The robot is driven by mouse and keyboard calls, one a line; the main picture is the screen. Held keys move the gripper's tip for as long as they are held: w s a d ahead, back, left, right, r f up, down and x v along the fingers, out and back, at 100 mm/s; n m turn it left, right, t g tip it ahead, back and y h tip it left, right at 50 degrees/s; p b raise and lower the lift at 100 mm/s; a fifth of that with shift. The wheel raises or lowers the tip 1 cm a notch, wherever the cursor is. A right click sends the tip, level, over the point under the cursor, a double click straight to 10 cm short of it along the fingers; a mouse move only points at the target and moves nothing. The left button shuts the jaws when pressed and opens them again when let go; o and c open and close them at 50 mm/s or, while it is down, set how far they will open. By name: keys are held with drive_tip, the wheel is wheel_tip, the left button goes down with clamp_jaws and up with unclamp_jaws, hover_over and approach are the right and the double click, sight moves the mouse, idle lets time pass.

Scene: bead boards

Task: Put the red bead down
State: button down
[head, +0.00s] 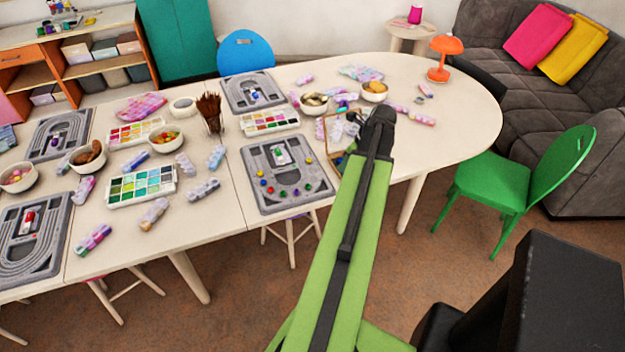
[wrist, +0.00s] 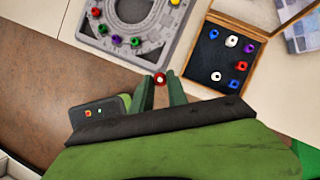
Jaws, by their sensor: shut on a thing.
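My gripper (wrist: 160,84) is shut on a red bead (wrist: 160,77) with a pale centre, held between the fingertips in the wrist view. The gripper is above the strip of table between the grey bead board (wrist: 172,50) and the bead box, near the table's front edge. The board also shows in the head view (head: 262,200), with several coloured beads on it. In the head view my arm hides part of the box, and the held bead cannot be made out.
The long pale table (head: 455,125) carries other grey boards (head: 75,125), paint sets (head: 142,203), bowls (head: 166,148) and a brush pot (head: 212,128). A green chair (head: 495,180) stands at the right. The table's front edge passes under the gripper area, with brown floor beyond.

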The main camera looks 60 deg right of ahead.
drive_tip(key=b, duration=0.7)
hover_over(313, 180)
drive_tip(key=s, duration=0.1)
drive_tip(key=f, duration=0.7)
drive_tip(key=shift+s+d, duration=0.2)
drive_tip(key=shift+d, duration=0.05)
drive_tip(key=shift+w, duration=0.25)
wheel_tip(313, 180, down, 4)
drive_tip(key=b, duration=0.4)
drive_tip(key=shift+f, duration=0.25)
drive_tip(key=shift+r, duration=0.25)
drive_tip(key=shift+f, duration=0.3)
drive_tip(key=shift+s+a+f+b, duration=0.15)
drive_tip(key=shift+b, duration=0.25)
drive_tip(key=shift+a+f, duration=0.1)
